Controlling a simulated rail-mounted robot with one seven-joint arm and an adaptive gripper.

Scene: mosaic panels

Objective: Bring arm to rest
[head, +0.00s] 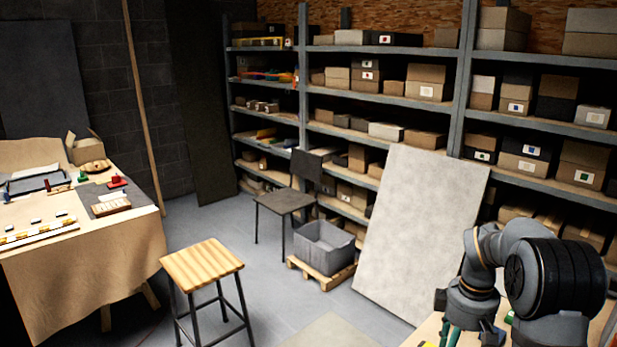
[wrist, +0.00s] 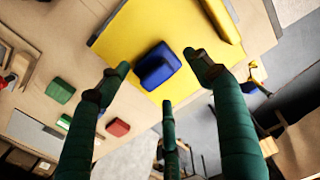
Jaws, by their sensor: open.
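My arm is at the lower right of the head view, over a table (head: 425,336). My gripper (wrist: 160,82) has dark green fingers, spread apart and empty between their tips. Its fingers also show, cut off by the bottom edge, in the head view. In the wrist view a blue block (wrist: 156,66) lies on a yellow panel (wrist: 130,35), between the fingertips as seen from the camera. The fingers do not visibly touch it; the height gap is hard to judge.
In the wrist view a green block (wrist: 60,90) and a red block (wrist: 118,128) lie on the table beside the yellow panel. The head view shows a leaning grey board (head: 420,230), a wooden stool (head: 203,265), a grey crate (head: 325,250) and a covered work table (head: 90,265) at left.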

